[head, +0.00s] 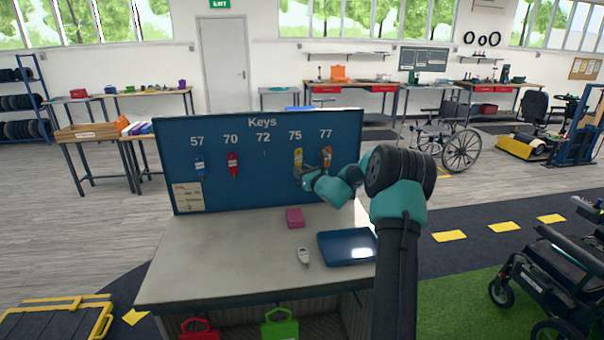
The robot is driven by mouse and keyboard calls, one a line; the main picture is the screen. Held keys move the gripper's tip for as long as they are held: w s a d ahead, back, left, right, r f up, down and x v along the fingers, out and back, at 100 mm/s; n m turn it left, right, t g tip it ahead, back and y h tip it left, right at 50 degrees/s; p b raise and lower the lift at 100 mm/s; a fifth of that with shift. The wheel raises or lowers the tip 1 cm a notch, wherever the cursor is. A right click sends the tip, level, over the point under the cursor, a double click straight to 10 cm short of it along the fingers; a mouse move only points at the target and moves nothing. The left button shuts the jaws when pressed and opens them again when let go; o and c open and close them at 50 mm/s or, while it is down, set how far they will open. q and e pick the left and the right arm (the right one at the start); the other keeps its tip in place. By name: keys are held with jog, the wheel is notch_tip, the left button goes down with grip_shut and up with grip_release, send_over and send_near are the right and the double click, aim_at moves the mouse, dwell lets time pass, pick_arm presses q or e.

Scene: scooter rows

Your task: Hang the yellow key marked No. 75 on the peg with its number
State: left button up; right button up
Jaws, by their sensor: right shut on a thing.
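The yellow key (298,156) is at the blue key board (215,135), directly under the number 75. My right gripper (299,171) is shut on the lower part of the yellow key, in front of the board. The fingertips are small here and partly cover the key. The peg under 75 is hidden, so I cannot tell whether the key sits on it. My left gripper is not in view.
A blue key (199,166) hangs under 57, a red key (233,164) under 70 and an orange-brown key (327,156) under 77. The place under 72 shows no key. A pink box (295,218), a dark blue case (346,248) and a small pale device (303,256) lie on the bench (200,265).

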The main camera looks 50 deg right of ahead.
jog(key=w+d, duration=0.2)
jog(key=w, duration=0.1)
jog(key=shift+w+d+f, duration=0.25)
jog(key=shift+d+f, duration=0.1)
jog(key=shift+f, duration=0.2)
dwell(0.3)
jog(key=shift+d+f, duration=0.1)
jog(key=shift+f, duration=0.05)
dwell(0.4)
jog(key=o, duration=1)
jog(key=shift+o, duration=0.2)
jog(key=s+a+f, duration=0.1)
jog(key=s+a, duration=0.1)
jog(key=s, duration=1.5)
jog(key=shift+a+f, duration=0.35)
jog(key=shift+f, duration=0.05)
